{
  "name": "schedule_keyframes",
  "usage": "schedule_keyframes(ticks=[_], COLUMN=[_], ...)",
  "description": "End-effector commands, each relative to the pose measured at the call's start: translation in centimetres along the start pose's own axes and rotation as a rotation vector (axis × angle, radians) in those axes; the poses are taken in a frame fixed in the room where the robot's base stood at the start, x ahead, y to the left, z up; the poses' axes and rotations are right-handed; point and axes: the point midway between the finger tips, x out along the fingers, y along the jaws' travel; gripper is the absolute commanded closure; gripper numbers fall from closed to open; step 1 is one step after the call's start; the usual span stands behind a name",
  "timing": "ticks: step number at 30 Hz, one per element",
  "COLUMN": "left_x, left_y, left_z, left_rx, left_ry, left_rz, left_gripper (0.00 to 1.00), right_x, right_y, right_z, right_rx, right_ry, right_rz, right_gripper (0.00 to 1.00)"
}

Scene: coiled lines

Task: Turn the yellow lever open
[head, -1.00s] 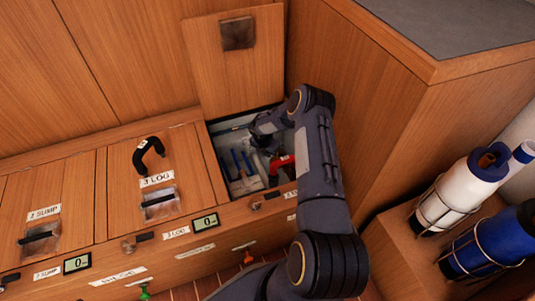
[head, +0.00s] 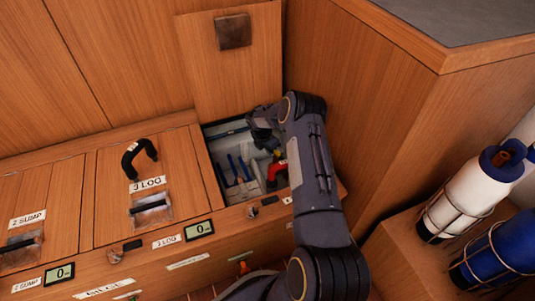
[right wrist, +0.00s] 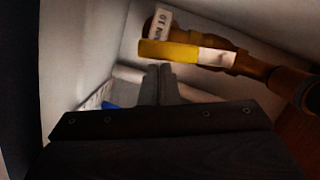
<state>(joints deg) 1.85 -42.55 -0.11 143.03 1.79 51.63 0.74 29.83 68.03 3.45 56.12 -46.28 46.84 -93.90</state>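The yellow lever (right wrist: 168,52) shows in the right wrist view as a flat bar with a pale, marked end, lying across a brass valve and pipe (right wrist: 270,75). A white tag (right wrist: 160,23) stands behind it. My right gripper (right wrist: 160,70) has its two fingers close together, with nothing visible between them. The fingertips are just below the lever in the picture; I cannot tell whether they touch it. My left gripper is not in view.
The open locker (head: 215,160) is narrow, with a raised lid (head: 232,75) behind. Inside are a red handle (head: 277,171) and blue-handled items (head: 238,167). A wooden cabinet (head: 350,120) stands close on the right. Strapped bottles (head: 465,195) stand farther right.

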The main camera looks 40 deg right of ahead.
Motion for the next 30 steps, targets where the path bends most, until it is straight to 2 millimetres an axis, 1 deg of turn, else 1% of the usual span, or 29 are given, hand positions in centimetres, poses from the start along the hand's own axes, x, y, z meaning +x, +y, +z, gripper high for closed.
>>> schedule_keyframes(ticks=[1,10,27,30], left_x=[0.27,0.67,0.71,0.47], left_y=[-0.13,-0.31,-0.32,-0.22], left_z=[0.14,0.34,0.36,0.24], left_rx=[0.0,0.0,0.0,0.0], left_ry=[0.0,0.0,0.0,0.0], left_rz=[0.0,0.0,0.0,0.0], left_gripper=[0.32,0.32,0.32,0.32], right_x=[0.12,0.19,0.16,-0.33], right_y=[0.09,0.14,0.13,0.15], right_z=[0.47,1.28,1.4,1.43], right_rx=[0.001,0.0,0.0,-0.001], right_ry=[-0.006,-0.007,-0.006,-0.006], right_rz=[0.003,0.004,0.003,0.004], right_gripper=[1.0,1.0,1.0,1.0])
